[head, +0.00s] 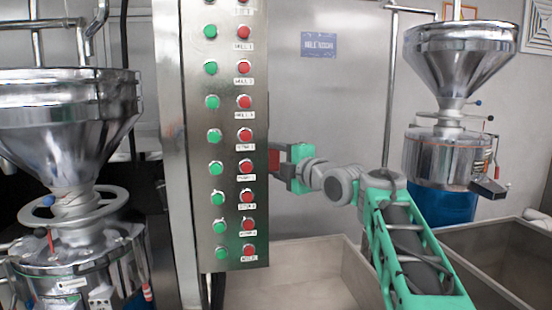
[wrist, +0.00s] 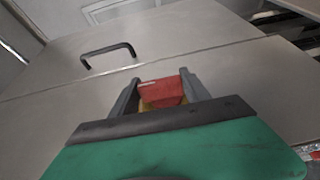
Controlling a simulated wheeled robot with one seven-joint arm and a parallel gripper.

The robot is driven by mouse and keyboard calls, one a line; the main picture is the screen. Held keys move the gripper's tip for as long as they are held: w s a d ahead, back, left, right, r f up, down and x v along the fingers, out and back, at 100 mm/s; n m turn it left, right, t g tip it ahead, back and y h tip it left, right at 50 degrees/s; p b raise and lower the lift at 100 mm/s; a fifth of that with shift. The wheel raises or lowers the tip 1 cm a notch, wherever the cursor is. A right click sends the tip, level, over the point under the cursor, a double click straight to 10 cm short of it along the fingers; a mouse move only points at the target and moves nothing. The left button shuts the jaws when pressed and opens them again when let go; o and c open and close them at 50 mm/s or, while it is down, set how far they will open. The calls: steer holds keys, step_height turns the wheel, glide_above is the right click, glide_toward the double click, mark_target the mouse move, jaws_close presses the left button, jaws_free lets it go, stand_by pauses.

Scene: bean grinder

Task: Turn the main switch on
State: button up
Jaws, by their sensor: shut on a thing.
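The main switch is a red block-like knob (wrist: 163,93) with some yellow below it. In the wrist view it sits between the two grey fingers of my gripper (wrist: 160,88), which are shut on it. In the head view my gripper (head: 282,162) is at the right side of the control panel (head: 227,120), and a bit of the red switch (head: 273,160) shows beside the panel edge. The fingers and the panel hide most of the switch there, and I cannot tell its on or off position.
The panel's front bears columns of green (head: 213,102) and red (head: 245,101) buttons. A steel hopper machine (head: 65,110) stands at left and another (head: 460,60) at right. Low bins (head: 300,275) lie below my arm. A black handle (wrist: 108,54) is on the metal surface in the wrist view.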

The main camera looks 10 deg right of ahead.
steer(key=o, duration=1.4)
steer(key=b+v, duration=0.2)
steer(key=v, duration=0.5)
steer(key=shift+s+d, duration=0.15)
steer(key=shift+s, duration=0.2)
